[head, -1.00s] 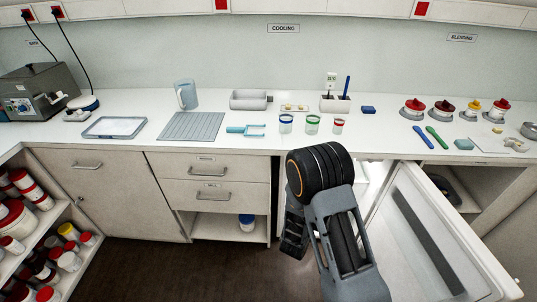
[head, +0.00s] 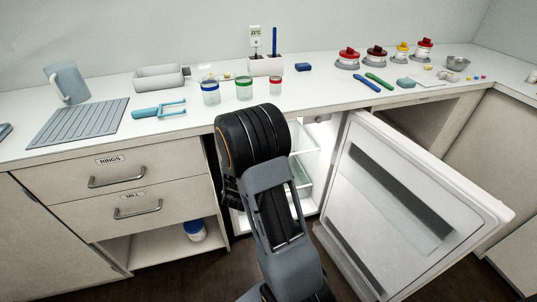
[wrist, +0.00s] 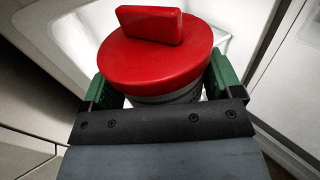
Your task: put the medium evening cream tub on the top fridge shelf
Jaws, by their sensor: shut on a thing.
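In the wrist view my gripper (wrist: 160,88) is shut on a tub with a red lid (wrist: 155,62). The lid has a raised red grip bar, and the green fingers press the tub from both sides. Its label is not visible, so I cannot read its name. In the head view my own arm hides the gripper and tub. The fridge under the counter is open, with a lit white interior and clear shelves (head: 303,152) partly behind my arm. The wrist view shows a bright interior behind the tub.
The open fridge door (head: 370,195) swings out to the right of my arm. Drawers (head: 125,175) stand left of the fridge. Small jars, including a green-rimmed one (head: 244,90), stand on the counter above. Red- and yellow-topped pots (head: 348,57) stand at the back right.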

